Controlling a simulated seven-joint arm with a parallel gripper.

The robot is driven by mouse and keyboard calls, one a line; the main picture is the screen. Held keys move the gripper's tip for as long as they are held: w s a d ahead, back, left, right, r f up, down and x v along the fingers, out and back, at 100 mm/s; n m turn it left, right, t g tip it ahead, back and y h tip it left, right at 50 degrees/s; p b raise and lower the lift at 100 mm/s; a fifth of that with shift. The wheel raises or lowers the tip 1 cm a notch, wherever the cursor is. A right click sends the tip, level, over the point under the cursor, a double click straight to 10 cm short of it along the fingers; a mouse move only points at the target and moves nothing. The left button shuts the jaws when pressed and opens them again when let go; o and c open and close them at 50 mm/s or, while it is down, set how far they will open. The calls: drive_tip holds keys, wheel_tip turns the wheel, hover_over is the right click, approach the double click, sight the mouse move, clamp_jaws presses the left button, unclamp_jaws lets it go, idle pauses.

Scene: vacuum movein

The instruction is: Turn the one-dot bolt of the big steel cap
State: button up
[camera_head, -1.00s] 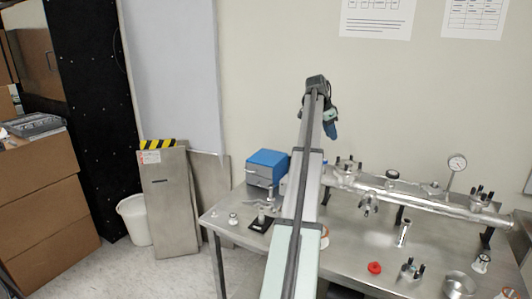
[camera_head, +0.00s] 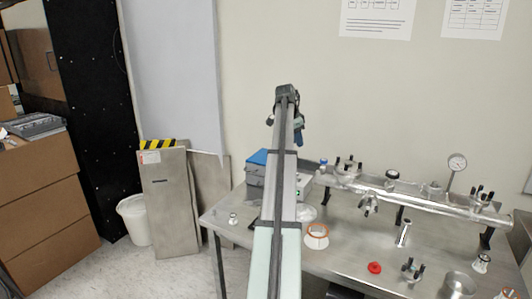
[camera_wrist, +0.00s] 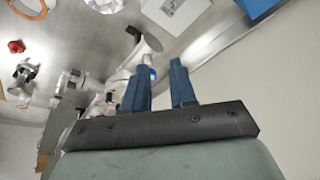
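My gripper (camera_head: 298,132) is raised above the back of the steel table, near the wall and left of the steel pipe. In the wrist view its two blue fingers (camera_wrist: 158,82) stand apart with nothing between them. Steel fittings with dark upright bolts show in the head view: one on the pipe's left end (camera_head: 347,170), one on its right end (camera_head: 481,201), and one loose on the table front (camera_head: 412,270). I cannot tell which is the big steel cap. Dot marks on the bolts are too small to see. My gripper touches none of these fittings.
A blue-topped box (camera_head: 256,167) stands at the left, partly behind my arm. An orange-rimmed part (camera_head: 317,236), a red knob (camera_head: 375,267) and a steel cup (camera_head: 458,286) lie on the table.

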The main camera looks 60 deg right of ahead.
sight(360, 165)
drive_tip(key=w+a+f, duration=0.2)
drive_tip(key=w+f, duration=0.1)
drive_tip(key=w, duration=0.2)
drive_tip(key=w+a+f+t, duration=0.1)
drive_tip(key=w+a+f, duration=0.2)
drive_tip(key=w, duration=0.3)
drive_tip(key=shift+w+a+n, duration=0.15)
drive_tip(key=shift+w+n, duration=0.05)
drive_tip(key=shift+n, duration=0.2)
drive_tip(key=shift+o, duration=0.5)
